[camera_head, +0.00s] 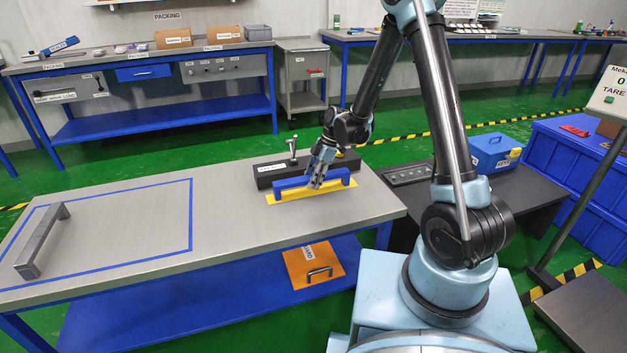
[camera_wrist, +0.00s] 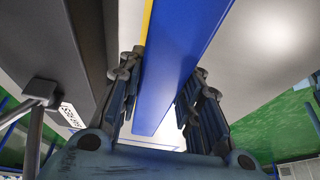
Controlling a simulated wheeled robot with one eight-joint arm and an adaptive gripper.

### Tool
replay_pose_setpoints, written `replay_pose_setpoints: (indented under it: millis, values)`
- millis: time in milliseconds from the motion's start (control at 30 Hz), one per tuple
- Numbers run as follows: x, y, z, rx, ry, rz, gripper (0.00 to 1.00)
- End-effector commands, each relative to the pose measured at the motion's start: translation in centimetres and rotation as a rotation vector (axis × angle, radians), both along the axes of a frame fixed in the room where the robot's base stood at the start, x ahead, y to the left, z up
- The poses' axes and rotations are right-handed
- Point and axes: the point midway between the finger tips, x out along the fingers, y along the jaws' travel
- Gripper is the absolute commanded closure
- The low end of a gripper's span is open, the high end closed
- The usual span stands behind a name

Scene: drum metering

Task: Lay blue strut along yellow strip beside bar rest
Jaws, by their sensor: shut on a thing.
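The blue strut (camera_head: 292,183) is a bridge-shaped bar at the right part of the steel table, lying lengthwise along the yellow strip (camera_head: 288,197). In the head view it appears on or just above the strip; I cannot tell if it touches. The dark bar rest (camera_head: 264,177) with a clamp handle stands right behind it, roughly parallel. My gripper (camera_head: 316,182) is shut on the strut near its right half. In the wrist view the strut (camera_wrist: 178,60) runs between my two fingers, with a thin yellow edge (camera_wrist: 147,20) and the dark bar rest (camera_wrist: 88,40) to its left.
A grey handle-shaped bar (camera_head: 43,240) lies inside a blue outlined area at the table's left. An orange plate with a handle (camera_head: 313,266) is on the lower shelf. A black bench (camera_head: 420,200) stands to the right. The table's middle is clear.

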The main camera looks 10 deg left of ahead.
Motion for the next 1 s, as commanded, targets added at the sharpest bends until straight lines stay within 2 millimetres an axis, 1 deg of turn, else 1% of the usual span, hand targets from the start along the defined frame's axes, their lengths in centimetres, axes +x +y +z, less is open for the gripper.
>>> replay_pose_setpoints:
  millis: [267,300,367,767,867,1000]
  values:
    - [0.0,0.0,-0.1,0.000,0.000,0.000,1.00]
    - [0.0,0.0,-0.1,0.000,0.000,0.000,0.61]
    - [0.0,0.0,-0.1,0.000,0.000,0.000,0.48]
    - [0.0,0.0,0.1,0.000,0.000,-0.001,0.48]
    - [0.2,-0.3,0.7,0.000,0.000,-0.001,0.48]
    - [0.5,-0.9,2.3,0.000,0.001,-0.002,0.48]
